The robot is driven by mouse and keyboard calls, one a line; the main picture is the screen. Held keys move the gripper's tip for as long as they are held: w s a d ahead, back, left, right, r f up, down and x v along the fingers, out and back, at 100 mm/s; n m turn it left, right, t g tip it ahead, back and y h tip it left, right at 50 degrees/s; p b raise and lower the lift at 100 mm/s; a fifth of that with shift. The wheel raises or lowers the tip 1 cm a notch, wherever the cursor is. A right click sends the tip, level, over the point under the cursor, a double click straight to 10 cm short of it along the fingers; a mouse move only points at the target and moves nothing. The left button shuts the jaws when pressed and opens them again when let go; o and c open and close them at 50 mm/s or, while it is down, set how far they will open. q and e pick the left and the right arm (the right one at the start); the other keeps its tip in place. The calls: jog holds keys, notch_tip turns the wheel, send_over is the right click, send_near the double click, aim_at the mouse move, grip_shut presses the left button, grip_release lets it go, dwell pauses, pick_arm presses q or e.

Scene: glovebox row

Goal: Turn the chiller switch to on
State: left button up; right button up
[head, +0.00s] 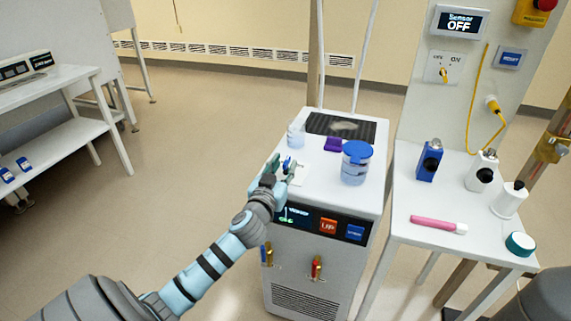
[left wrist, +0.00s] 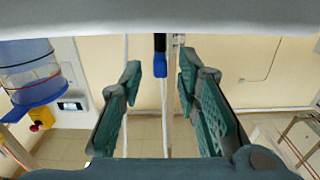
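The chiller (head: 318,265) is a white box with a dark front panel, standing at the middle of the head view. A small blue-tipped lever (head: 288,163), which looks like its switch, stands on its top near the front left corner. It is partly hidden by my left gripper (head: 279,172). In the left wrist view the black and blue lever (left wrist: 160,62) shows between the two parted green fingers of my left gripper (left wrist: 160,72), with gaps on both sides. The lever's label and setting cannot be read. My right gripper is out of view.
A blue-lidded jar (head: 356,163), a purple block (head: 339,144) and a clear beaker (head: 296,135) stand on the chiller top. An orange UP button (head: 328,226) is on its panel. A white table (head: 400,217) with bottles stands at right.

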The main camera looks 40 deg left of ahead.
pick_arm(q)
jog(key=shift+x, duration=0.8)
jog(key=shift+c, duration=0.4)
grip_shut()
